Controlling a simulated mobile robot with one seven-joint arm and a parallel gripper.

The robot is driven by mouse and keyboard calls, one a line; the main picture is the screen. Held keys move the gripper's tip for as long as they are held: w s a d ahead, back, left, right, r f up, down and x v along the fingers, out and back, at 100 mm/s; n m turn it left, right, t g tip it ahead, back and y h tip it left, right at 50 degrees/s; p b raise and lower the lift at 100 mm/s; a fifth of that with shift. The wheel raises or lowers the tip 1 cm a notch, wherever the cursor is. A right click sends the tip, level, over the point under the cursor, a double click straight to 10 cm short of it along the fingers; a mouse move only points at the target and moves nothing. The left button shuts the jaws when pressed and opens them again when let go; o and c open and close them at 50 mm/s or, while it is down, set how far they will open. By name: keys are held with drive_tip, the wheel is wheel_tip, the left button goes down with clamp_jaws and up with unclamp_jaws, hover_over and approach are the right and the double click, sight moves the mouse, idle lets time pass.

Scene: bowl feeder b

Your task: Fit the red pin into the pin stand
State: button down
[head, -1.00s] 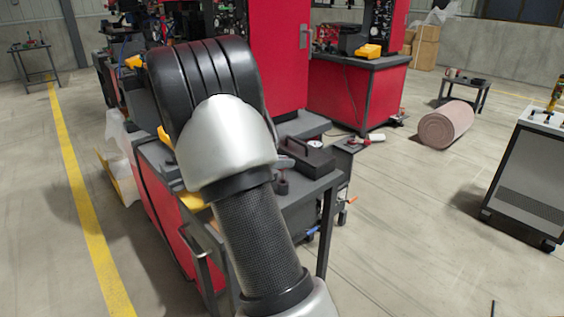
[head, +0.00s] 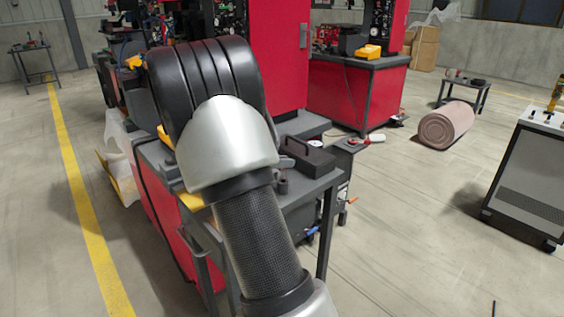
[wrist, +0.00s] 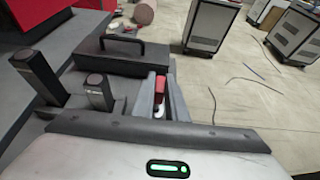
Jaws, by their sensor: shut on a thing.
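In the wrist view my gripper (wrist: 161,98) is shut on the red pin (wrist: 160,83), which shows between its two grey fingers. A small white part shows below the red, and the pin's lower end is hidden. Two dark round-topped posts, a taller one (wrist: 38,76) and a shorter one (wrist: 98,92), stand to the left of the fingers. I cannot tell whether either belongs to the pin stand. In the head view my arm hides the gripper and the pin.
A dark box with a handle (wrist: 122,56) lies just beyond the fingers; it also shows on the bench in the head view (head: 306,159). Red machines stand behind the bench. Open floor lies to the right, with cables and grey cabinets (wrist: 210,23).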

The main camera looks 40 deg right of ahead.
drive_tip(key=shift+f, duration=2.05)
idle(6.0)
